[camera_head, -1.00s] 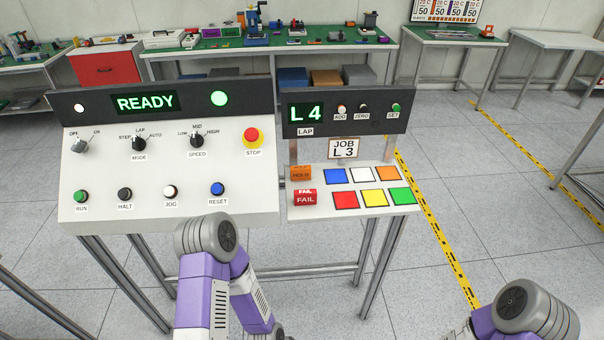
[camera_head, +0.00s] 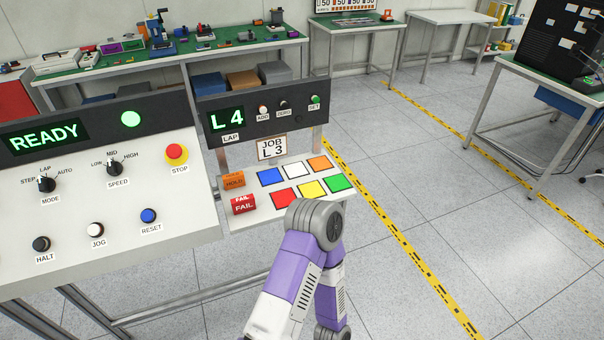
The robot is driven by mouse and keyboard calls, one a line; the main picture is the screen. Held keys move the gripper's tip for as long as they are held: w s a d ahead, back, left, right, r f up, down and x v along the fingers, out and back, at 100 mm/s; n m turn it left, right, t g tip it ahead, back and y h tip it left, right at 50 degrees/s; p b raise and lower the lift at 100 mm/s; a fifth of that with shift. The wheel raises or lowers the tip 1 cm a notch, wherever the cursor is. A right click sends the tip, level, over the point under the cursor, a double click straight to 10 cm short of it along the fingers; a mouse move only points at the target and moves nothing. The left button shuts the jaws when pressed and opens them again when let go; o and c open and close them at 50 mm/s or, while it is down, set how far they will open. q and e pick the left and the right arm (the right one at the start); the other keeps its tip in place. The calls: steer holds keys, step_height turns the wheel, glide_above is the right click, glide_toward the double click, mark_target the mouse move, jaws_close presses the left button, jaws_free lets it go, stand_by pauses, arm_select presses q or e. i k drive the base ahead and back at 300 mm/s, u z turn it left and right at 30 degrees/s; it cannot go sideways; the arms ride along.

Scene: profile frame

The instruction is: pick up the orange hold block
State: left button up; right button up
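The orange hold block (camera_head: 233,180), marked HOLD, sits at the left edge of the small white shelf (camera_head: 240,218) right of the control panel. It stands just behind the red FAIL block (camera_head: 243,206), and nothing covers it. One of my purple and white arms reaches up from the bottom, its grey joint just in front of the shelf's right part. Neither gripper shows, so I cannot see what they hold.
The control panel (camera_head: 110,215) with knobs and buttons stands left. A black display board (camera_head: 262,112) rises behind the shelf. Open floor lies right.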

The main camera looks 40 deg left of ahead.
mark_target(237, 179)
steer(key=z, duration=0.3)
steer(key=i, duration=1.5)
steer(key=u, duration=2.7)
